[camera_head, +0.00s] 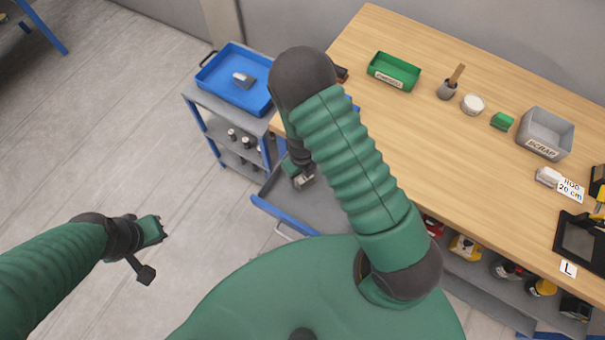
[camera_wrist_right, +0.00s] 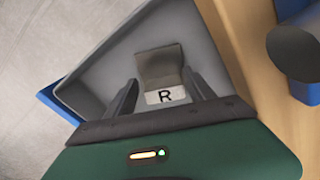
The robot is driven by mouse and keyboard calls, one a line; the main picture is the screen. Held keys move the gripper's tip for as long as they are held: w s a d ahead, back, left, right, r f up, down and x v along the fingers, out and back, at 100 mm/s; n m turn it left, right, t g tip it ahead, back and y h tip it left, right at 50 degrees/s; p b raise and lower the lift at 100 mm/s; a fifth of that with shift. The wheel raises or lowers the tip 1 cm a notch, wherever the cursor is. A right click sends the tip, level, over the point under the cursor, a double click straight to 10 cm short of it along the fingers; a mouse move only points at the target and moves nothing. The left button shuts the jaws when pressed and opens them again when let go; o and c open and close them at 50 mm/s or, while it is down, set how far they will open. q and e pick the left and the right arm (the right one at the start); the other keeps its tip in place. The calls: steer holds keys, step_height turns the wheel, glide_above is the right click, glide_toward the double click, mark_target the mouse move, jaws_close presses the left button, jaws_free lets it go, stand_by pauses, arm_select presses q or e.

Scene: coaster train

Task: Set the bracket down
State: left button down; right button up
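A grey bent metal bracket (camera_wrist_right: 161,68) with a white "R" label sits between the fingers of my right gripper (camera_wrist_right: 162,77) in the right wrist view. The fingertips appear to touch both its sides. In the head view my right gripper (camera_head: 302,174) points down over a grey open drawer (camera_head: 322,208) with a blue front, and the bracket shows small at its tip. I cannot tell whether the bracket touches the drawer floor. My left gripper (camera_head: 158,230) is over bare floor at the left, and its fingers are too small to read.
A blue tray (camera_head: 222,75) with a grey metal piece (camera_head: 243,80) stands on a cart. The wooden bench (camera_head: 430,120) holds a green bin (camera_head: 394,72), a grey scrap bin (camera_head: 546,134) and a dark fixture (camera_head: 578,240) marked "L". My right arm hides part of the bench's near edge.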

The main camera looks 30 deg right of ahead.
steer(key=shift+o, duration=0.7)
steer(key=shift+d, duration=0.2)
steer(key=shift+d+r, duration=0.15)
steer(key=shift+r, duration=0.1)
arm_select(q)
steer(key=shift+d+r+p, duration=0.1)
steer(key=shift+r+p, duration=0.75)
steer(key=shift+r, duration=0.05)
arm_select(e)
steer(key=s+r+n+t, duration=0.1)
steer(key=s+r+n, duration=0.2)
steer(key=r+n, duration=0.8)
steer(key=s+a+r+n+t, duration=0.1)
steer(key=s+r+n, duration=0.2)
steer(key=r+n, duration=0.9)
steer(key=n, duration=1.1)
steer(key=shift+s+a+r+t, duration=0.25)
steer(key=shift+s+r+t, duration=0.05)
steer(key=shift+s, duration=0.05)
